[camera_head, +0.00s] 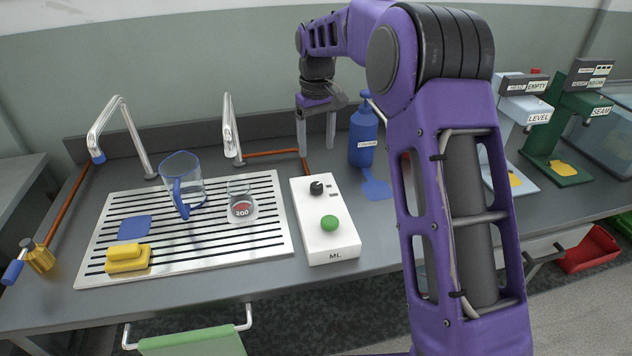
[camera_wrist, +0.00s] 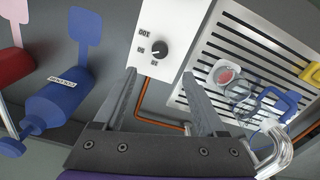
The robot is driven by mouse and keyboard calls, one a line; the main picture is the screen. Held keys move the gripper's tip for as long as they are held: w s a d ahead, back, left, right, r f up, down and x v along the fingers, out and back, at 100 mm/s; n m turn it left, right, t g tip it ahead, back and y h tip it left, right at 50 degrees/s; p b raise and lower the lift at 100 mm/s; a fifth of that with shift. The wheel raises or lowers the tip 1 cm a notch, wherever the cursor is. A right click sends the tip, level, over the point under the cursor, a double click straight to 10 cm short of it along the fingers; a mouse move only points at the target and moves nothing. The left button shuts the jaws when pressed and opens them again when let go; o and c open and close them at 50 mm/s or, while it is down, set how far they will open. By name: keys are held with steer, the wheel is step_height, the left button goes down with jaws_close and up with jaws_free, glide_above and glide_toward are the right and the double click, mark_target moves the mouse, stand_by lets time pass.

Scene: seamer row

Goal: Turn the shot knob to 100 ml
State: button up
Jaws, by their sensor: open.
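The shot knob (camera_head: 316,188) is a small black dial on top of the white box marked ML (camera_head: 325,248), behind a green button (camera_head: 329,223). In the wrist view the knob (camera_wrist: 160,48) has a light pointer mark and printed numbers beside it. I cannot tell which number the pointer meets. My gripper (camera_head: 317,148) is open and empty, fingers pointing down, behind the box and apart from the knob. In the wrist view the knob lies just beyond the fingertips (camera_wrist: 160,82).
A tap (camera_head: 230,128) stands behind. A blue bottle (camera_head: 362,140) stands right of my gripper.

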mark_target(316, 184)
step_height(316, 184, down, 12)
steer(key=shift+r+b, duration=0.2)
steer(key=shift+b, duration=0.5)
steer(key=shift+c, duration=0.2)
jaws_close()
